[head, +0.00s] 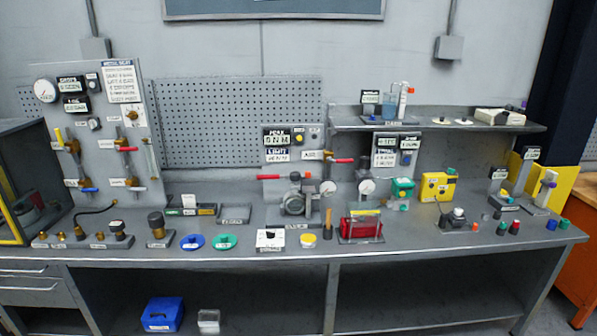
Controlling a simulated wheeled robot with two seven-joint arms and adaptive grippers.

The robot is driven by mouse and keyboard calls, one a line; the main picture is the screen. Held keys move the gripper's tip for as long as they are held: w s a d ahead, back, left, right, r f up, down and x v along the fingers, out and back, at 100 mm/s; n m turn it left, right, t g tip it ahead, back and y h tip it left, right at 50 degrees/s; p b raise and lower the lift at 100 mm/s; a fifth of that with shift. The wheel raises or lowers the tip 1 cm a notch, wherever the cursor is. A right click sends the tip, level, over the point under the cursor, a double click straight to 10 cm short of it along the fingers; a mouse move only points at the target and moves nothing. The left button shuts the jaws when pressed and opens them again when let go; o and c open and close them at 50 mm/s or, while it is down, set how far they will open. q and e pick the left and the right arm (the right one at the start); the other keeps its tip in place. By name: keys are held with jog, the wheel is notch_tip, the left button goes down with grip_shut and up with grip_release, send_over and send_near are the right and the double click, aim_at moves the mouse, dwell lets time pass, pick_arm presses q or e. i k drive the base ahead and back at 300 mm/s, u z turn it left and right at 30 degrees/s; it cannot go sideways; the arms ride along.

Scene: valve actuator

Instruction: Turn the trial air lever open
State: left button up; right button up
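Which lever is the trial air lever I cannot tell, as the labels are too small to read. A red-handled lever (341,160) points right beside a small label, right of the display panel (291,143) at the bench's middle. Another red bar (268,177) lies level on the left above the grey actuator body (295,203). The left gauge board (108,130) carries more levers: a yellow one (58,137) standing upright, a red one (128,149) and a blue one (90,190) lying about level. Neither gripper is in view.
A raised shelf (450,122) stands at the back right. Bare bench shows along the front edge.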

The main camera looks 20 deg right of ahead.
aim_at(330, 159)
jog(key=u, duration=0.35)
jog(key=k, duration=0.2)
jog(key=z, duration=1.35)
jog(key=i, duration=1.3)
jog(key=u, duration=0.1)
